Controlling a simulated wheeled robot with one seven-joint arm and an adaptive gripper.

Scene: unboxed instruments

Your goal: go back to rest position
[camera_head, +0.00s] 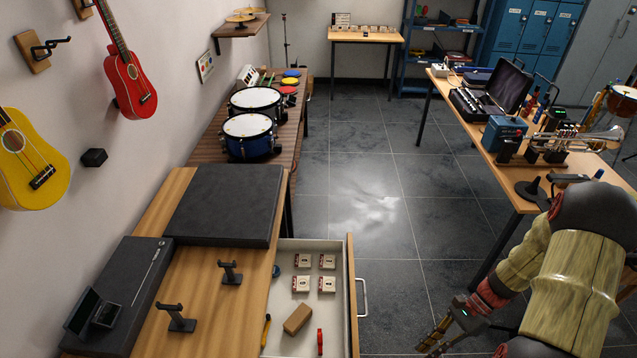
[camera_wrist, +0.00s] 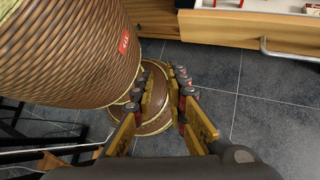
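My gripper (camera_head: 440,333) hangs low at the lower right of the head view, over the tiled floor, to the right of the open drawer. In the wrist view my gripper (camera_wrist: 160,92) shows its two yellow-brown fingers spread apart with a gap between them. Nothing is held between them. My arm comes in from the right edge of the head view and bends down there.
An open drawer (camera_head: 350,290) with small boxes juts from the left desk (camera_head: 240,290); its front shows in the wrist view (camera_wrist: 240,32). A workbench (camera_head: 500,175) with instruments stands at the right, behind my arm. The floor (camera_head: 350,180) between is clear.

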